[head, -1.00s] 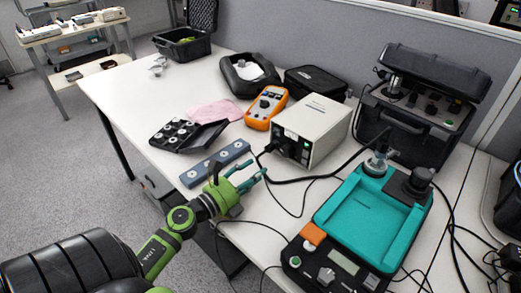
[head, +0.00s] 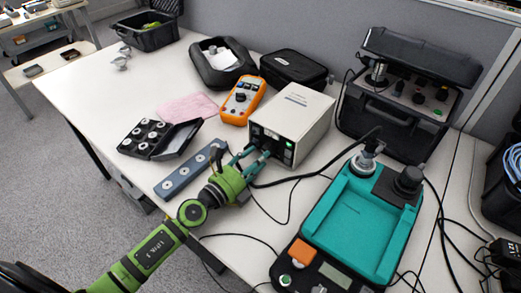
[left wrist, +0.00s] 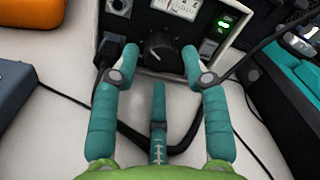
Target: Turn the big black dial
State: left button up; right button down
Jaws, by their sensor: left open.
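The big black dial (left wrist: 160,46) is on the front panel of the cream box-shaped instrument (head: 300,112). In the left wrist view it shows plainly, straight ahead between my fingertips. In the head view my gripper's fingers largely hide it. My left gripper (head: 251,158) is open in front of the panel, its teal fingers spread either side of the dial. In the left wrist view the left gripper (left wrist: 158,60) has its tips near the panel; I cannot tell whether they touch it. My right gripper is not in view.
A teal calibration unit (head: 330,245) stands right of the instrument, with black cables on the table between. A blue-grey bar (head: 183,177), a black case of round parts (head: 150,138) and an orange multimeter (head: 241,100) lie left.

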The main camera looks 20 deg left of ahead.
aim_at(263, 152)
pick_arm(q)
jog(key=shift+x, duration=1.2)
jog(key=shift+w+d, duration=0.1)
jog(key=shift+w, duration=0.25)
jog(key=c, duration=0.9)
jog(key=shift+n, duration=1.1)
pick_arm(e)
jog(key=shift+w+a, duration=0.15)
pick_arm(q)
jog(key=shift+r, duration=0.1)
